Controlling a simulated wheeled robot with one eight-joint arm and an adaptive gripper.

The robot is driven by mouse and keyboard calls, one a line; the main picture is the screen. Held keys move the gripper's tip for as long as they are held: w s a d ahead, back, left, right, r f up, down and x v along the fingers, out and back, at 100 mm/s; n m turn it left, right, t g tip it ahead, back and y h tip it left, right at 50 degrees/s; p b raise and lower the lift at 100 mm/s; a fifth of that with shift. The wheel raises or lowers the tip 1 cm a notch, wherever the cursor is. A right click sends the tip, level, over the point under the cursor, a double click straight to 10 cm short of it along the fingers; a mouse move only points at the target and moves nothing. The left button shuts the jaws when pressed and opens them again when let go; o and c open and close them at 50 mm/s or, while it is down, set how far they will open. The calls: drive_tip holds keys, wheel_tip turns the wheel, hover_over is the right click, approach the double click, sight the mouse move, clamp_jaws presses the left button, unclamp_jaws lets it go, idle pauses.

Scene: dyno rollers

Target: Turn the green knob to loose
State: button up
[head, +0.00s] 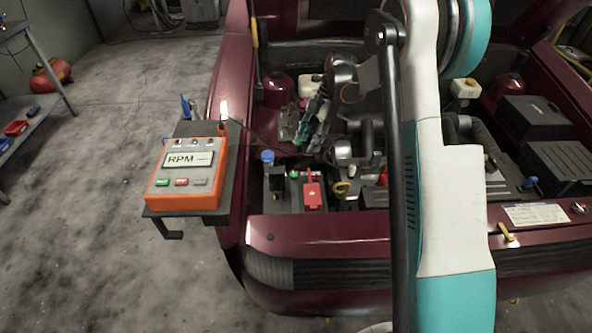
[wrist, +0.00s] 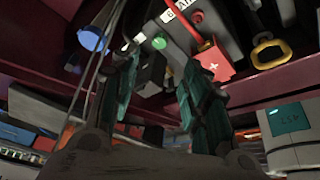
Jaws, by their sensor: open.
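The green knob (head: 294,174) is small and round, on top of the dark battery-like box (head: 297,203) at the front left of the engine bay. In the wrist view the green knob (wrist: 159,43) shows just beyond the fingertips, roughly between them. My gripper (head: 308,140) hangs over the engine bay, behind the knob in the head view. Its two teal fingers (wrist: 166,72) are spread apart with nothing between them. The gripper looks apart from the knob. Any loose or tight marking is too small to read.
A red cover with a plus sign (head: 312,195) and a black cap (head: 276,180) flank the knob. A blue cap (head: 267,157) stands behind it. A yellow ring (head: 341,188) is to the right. An orange RPM meter (head: 188,175) sits on a shelf left of the car.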

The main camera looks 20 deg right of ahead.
sight(294, 174)
drive_tip(key=b+x, duration=0.4)
drive_tip(key=x, duration=0.8)
drive_tip(key=shift+a+f, duration=0.1)
drive_tip(key=shift+f, duration=0.15)
clamp_jaws()
